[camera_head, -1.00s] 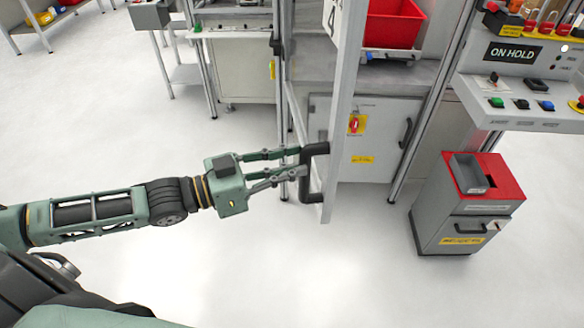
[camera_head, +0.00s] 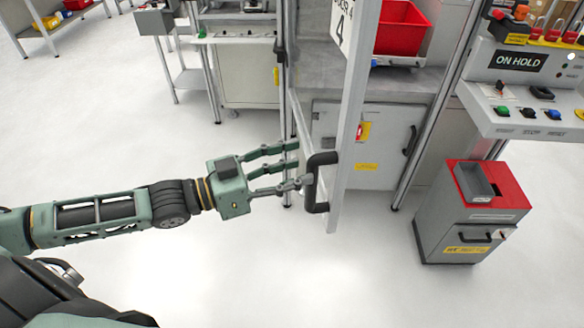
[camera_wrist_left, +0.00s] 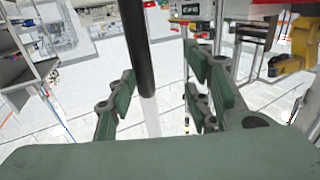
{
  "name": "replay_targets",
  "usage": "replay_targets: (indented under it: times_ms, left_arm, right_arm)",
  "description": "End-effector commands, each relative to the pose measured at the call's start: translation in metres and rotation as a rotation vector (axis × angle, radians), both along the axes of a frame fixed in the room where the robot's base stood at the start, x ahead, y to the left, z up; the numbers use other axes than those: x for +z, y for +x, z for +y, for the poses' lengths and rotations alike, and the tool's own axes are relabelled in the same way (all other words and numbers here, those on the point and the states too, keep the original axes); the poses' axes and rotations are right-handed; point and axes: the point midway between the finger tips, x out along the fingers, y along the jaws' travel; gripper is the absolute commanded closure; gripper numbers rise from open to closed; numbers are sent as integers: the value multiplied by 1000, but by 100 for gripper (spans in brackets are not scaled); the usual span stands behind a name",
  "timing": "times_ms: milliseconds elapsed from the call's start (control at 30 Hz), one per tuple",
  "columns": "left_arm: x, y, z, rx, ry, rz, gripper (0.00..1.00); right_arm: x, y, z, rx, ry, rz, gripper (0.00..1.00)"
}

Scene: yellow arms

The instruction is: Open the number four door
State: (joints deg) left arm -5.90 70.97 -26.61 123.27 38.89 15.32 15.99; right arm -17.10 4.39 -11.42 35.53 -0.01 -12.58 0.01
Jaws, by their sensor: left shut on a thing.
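The number four door (camera_head: 352,130) stands swung out from its cabinet and shows nearly edge-on in the head view. Its sign with a 4 (camera_head: 342,24) is at the top. The black door handle (camera_head: 312,183) is on its left side. My left gripper (camera_head: 303,165) is at this handle and shut on it, though its fingers look spread apart. In the left wrist view, a dark upright bar (camera_wrist_left: 136,45), likely the handle, passes by the fingers (camera_wrist_left: 160,95). My right gripper is not in view.
Behind the door is the cabinet with a red bin (camera_head: 402,30) on its shelf and a grey lower panel (camera_head: 385,150). A grey and red floor unit (camera_head: 465,235) stands at right, below the ON HOLD console (camera_head: 535,110). The floor in front is clear.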

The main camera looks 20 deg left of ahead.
Motion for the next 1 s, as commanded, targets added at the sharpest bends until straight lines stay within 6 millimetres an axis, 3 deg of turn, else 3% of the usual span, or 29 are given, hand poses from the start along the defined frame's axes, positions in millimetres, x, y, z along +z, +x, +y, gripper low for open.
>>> replay_targets:
  times_ms: [267, 1000]
  left_arm:
    - [-3, -1, 6, 7, 8, 3, 62]
    - [-2, -41, 39, 1, -3, 3, 62]
  right_arm:
    - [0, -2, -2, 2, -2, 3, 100]
    - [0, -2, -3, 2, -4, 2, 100]
